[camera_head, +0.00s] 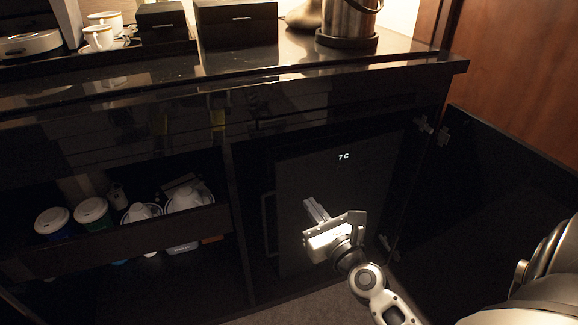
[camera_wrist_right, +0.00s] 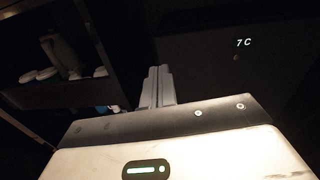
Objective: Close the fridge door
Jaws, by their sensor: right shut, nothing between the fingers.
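The dark fridge door (camera_head: 345,185) stands in the right bay of the black cabinet, with a lit "7 C" display near its top. It looks flush or nearly flush in the bay, but the dark edges do not show whether a gap remains. The display side of the door also shows in the right wrist view (camera_wrist_right: 240,65). My right gripper (camera_head: 315,209) is in front of the door's lower left part, shut and empty. Its closed fingers (camera_wrist_right: 157,88) point ahead in the wrist view; contact with the door cannot be told. My left gripper is not in view.
An outer cabinet panel (camera_head: 510,165) stands swung open at the right, with hinges (camera_head: 443,135) on its edge. A drawer (camera_head: 120,240) with cups and lids is at the left. The counter (camera_head: 260,58) above holds boxes, cups and an ice bucket (camera_head: 348,20).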

